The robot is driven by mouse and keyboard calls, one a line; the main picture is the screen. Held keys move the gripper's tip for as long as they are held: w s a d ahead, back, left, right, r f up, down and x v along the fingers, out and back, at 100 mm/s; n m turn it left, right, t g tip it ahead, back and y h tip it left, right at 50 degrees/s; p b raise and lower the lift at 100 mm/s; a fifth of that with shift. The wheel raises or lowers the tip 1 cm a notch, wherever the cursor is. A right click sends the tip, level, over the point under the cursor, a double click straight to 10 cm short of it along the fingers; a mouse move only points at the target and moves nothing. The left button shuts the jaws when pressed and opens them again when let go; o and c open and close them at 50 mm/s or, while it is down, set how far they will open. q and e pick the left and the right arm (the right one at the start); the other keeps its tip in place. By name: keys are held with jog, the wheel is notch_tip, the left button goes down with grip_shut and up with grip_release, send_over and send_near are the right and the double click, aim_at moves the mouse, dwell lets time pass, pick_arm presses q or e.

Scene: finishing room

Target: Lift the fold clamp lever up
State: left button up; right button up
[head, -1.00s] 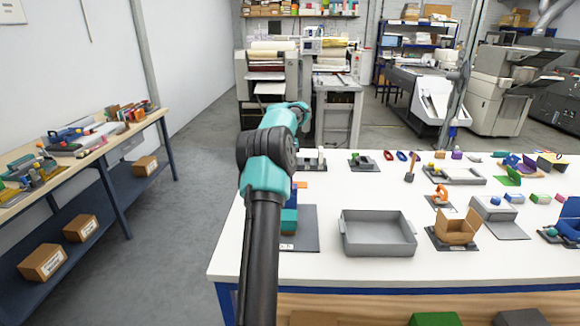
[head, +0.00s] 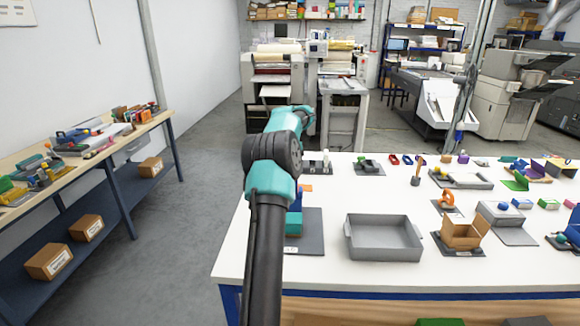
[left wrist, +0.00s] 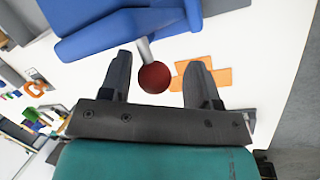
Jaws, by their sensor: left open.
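The fold clamp's blue body (left wrist: 120,32) fills the top of the left wrist view. Its lever is a short grey rod (left wrist: 145,50) ending in a dark red ball knob (left wrist: 153,77). My left gripper (left wrist: 158,62) is open, with one finger on each side of the knob; I see a gap on both sides. In the head view my left arm covers most of the clamp; a blue part (head: 297,200) and a teal part (head: 292,223) show beside it on a dark grey plate (head: 312,240). The left fingers are hidden there. My right gripper is not in view.
Flat orange pieces (left wrist: 205,75) lie on the white table near the right finger. A grey tray (head: 383,240) and an open cardboard box (head: 460,235) stand to the right. Several small items line the table's back. White table surface is bare between plate and tray.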

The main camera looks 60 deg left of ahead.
pick_arm(q)
jog(key=shift+r, duration=0.1)
jog(key=v, duration=0.7)
jog(key=shift+a+r, duration=0.1)
dwell(0.6)
